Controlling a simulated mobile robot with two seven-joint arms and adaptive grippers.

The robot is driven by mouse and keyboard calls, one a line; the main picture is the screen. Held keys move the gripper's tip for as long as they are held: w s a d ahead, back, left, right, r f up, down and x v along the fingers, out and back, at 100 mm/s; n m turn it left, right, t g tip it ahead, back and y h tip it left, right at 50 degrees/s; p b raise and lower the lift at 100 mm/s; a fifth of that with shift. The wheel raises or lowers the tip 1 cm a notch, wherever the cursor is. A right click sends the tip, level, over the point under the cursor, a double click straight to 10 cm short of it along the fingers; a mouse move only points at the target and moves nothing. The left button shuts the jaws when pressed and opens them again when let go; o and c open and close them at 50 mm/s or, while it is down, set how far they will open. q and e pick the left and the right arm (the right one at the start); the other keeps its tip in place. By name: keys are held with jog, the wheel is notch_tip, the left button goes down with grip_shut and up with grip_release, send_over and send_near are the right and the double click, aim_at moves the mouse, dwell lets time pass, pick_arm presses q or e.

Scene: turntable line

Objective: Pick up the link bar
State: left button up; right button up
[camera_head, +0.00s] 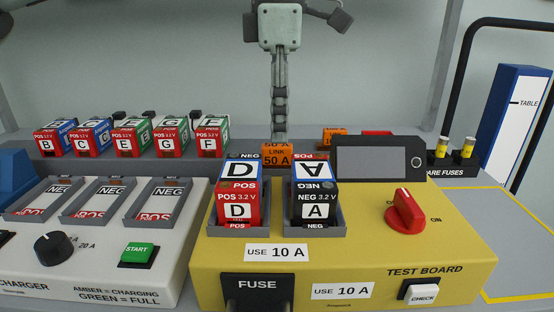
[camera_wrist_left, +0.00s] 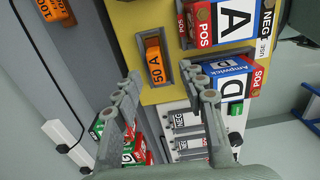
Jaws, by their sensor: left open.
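The orange link bar marked 50 A (camera_head: 276,155) stands at the back edge of the yellow test board (camera_head: 350,262), behind and between the two battery blocks. In the left wrist view the link bar (camera_wrist_left: 155,62) sits in a grey-edged slot in the yellow board. My left gripper (camera_head: 279,137) points down just above or behind the bar in the head view. In the left wrist view its two fingers (camera_wrist_left: 166,86) are apart and empty, with the bar ahead of the gap between them. I cannot tell the exact height left. My right gripper is not in view.
Batteries D (camera_head: 238,205) and A (camera_head: 316,205) stand in grey holders close in front of the bar. A dark display (camera_head: 378,158) is to the right. Another orange piece (camera_head: 335,138) lies behind. Several batteries stand in a row at left, behind the charger (camera_head: 100,262).

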aim_at(277, 145)
pick_arm(q)
jog(key=f, duration=0.4)
jog(key=shift+w+a+f, duration=0.2)
jog(key=shift+w+f, duration=0.1)
jog(key=shift+c, duration=0.2)
grip_shut()
jog(key=shift+r, duration=0.1)
